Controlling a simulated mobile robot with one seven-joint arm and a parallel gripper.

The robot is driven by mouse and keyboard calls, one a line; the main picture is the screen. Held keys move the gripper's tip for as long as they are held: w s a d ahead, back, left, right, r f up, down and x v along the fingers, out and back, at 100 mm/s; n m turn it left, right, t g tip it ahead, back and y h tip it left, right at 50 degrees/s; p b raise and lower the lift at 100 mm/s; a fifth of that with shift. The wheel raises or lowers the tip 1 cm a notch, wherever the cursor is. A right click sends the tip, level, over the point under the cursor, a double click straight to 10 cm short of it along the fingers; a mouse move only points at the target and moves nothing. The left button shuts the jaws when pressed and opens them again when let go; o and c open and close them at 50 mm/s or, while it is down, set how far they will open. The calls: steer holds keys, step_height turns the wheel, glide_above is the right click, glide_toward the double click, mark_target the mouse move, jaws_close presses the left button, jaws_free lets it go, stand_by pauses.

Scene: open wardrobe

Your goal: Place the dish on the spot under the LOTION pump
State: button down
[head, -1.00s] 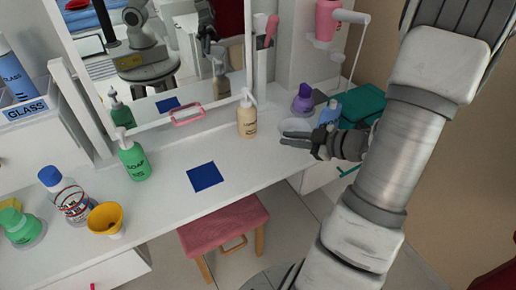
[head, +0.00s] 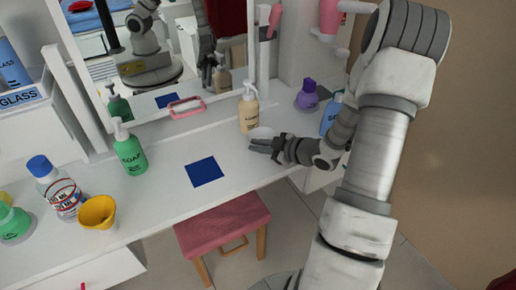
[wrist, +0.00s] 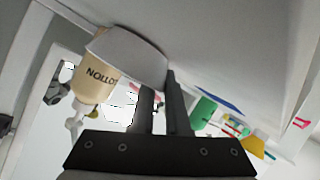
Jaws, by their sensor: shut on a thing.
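The beige LOTION pump bottle (head: 249,115) stands upright on the white vanity top near the mirror's right post. It also shows in the wrist view (wrist: 98,82), tilted by the camera angle. The white dish (head: 262,132) is small and partly hidden behind my gripper (head: 262,146), close to the front right of the bottle. In the wrist view the dish (wrist: 130,48) is at the fingertips (wrist: 160,82), overlapping the bottle's lower part; I cannot tell whether they touch. My gripper is shut on the dish's edge. The counter right under the bottle is hidden.
A blue square (head: 204,171) lies on the counter left of my gripper. A green SOAP pump (head: 130,152), clear bottle (head: 58,190) and yellow cup (head: 98,212) stand further left. A purple bottle (head: 307,94) and blue bottle (head: 330,115) stand right. A pink stool (head: 222,226) is below.

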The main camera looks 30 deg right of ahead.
steer(key=shift+f, duration=0.15)
steer(key=c, duration=1.2)
jaws_free()
steer(key=shift+r, duration=0.2)
steer(key=p+v, duration=0.3)
steer(key=v, duration=0.9)
